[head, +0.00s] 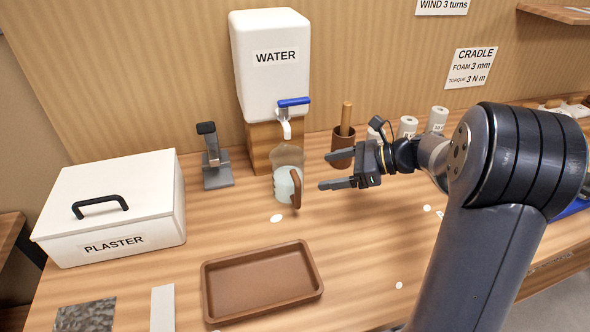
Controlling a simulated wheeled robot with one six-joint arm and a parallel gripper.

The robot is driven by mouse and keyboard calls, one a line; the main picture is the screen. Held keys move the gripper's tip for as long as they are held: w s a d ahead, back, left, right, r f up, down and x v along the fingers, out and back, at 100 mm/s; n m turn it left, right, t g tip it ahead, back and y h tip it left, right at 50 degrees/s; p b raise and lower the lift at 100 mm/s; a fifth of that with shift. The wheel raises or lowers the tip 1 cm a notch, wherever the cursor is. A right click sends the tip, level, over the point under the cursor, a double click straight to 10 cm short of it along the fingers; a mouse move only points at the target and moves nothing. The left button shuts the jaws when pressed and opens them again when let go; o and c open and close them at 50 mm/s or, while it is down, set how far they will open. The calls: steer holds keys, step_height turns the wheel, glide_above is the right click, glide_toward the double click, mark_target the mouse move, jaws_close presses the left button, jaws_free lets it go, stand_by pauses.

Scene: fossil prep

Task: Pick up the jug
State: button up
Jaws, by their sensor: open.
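The jug (286,184) is a clear vessel with a brown handle (296,188) on its right side. It stands upright on the wooden bench under the tap of the white water dispenser (270,85), and its lower part looks pale, as if holding water. My gripper (322,171) is open and empty to the right of the jug. Its two dark fingers point left toward the jug's handle, with a gap between them and the handle. Whether the fingers are at the handle's height is hard to tell.
A brown cup with a wooden-handled tool (343,150) stands just behind my gripper. A grey stand (217,170) and a white plaster box (120,195) are to the left. An empty brown tray (215,290) lies in front. Several pale rolls stand at the back right.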

mark_target(295, 162)
steer(key=x, duration=0.5)
steer(key=shift+w+r, duration=0.15)
steer(key=shift+w, duration=0.25)
steer(key=x, duration=0.3)
steer(key=p+x, duration=0.1)
steer(key=x, duration=0.1)
steer(key=shift+a+r, duration=0.15)
steer(key=shift+a, duration=0.3)
steer(key=c, duration=0.8)
steer(key=shift+s, duration=0.1)
steer(key=shift+c, duration=0.2)
steer(key=shift+r, duration=0.5)
steer(key=shift+d+r, duration=0.25)
steer(key=shift+r, duration=0.35)
steer(key=shift+d+r, duration=0.25)
steer(key=shift+r, duration=0.4)
steer(key=s+d+b, duration=0.1)
steer(key=s+d, duration=0.3)
steer(key=d, duration=1.2)
steer(key=shift+s+d, duration=0.15)
steer(key=shift+d, duration=0.15)
